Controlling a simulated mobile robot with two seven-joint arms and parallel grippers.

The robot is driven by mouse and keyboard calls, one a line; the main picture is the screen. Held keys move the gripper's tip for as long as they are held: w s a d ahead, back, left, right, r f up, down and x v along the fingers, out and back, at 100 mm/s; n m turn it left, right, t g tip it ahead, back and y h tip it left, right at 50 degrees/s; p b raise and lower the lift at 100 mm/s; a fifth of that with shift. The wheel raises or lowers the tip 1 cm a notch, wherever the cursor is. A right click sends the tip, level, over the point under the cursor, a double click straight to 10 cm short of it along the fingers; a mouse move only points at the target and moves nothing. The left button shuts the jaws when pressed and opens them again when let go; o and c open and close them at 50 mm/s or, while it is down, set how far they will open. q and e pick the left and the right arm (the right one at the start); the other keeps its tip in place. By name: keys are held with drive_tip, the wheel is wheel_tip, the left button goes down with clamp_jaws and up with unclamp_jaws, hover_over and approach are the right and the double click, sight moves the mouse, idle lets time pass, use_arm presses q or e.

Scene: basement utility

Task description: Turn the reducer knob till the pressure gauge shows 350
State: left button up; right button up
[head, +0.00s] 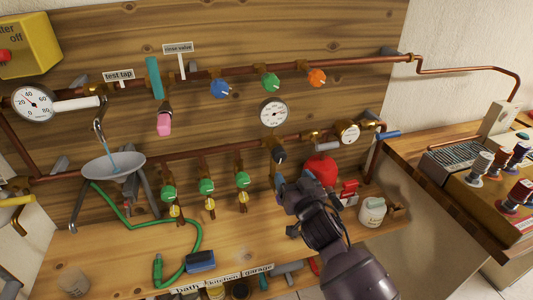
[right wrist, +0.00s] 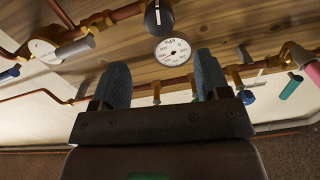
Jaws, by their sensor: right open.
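The reducer knob (head: 279,155) is dark, on the lower copper pipe of the wooden board. The round white pressure gauge (head: 273,113) is above it; its needle is too small to read surely. My right gripper (head: 291,182) is just below the knob, in front of the board, with its fingers apart and empty. In the right wrist view, which looks upside down, the gripper (right wrist: 161,82) shows two blue-grey fingers spread. There the knob (right wrist: 159,16) and the gauge (right wrist: 173,52) are beyond the fingertips, clear of them. My left gripper is not in view.
Green valves (head: 207,186) hang left of the gripper. A red object (head: 321,169) and a white pot (head: 372,212) are close on its right. A metal funnel (head: 114,166) and green hose (head: 125,217) are at left. Blue, green and orange knobs line the upper pipe.

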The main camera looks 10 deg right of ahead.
sight(281, 157)
drive_tip(key=shift+m, duration=0.5)
drive_tip(key=w, duration=1)
drive_tip(key=shift+w+a, duration=0.15)
drive_tip(key=shift+w, duration=0.2)
drive_tip(key=shift+c, duration=0.3)
drive_tip(key=c, duration=0.9)
drive_tip(key=shift+o, duration=0.2)
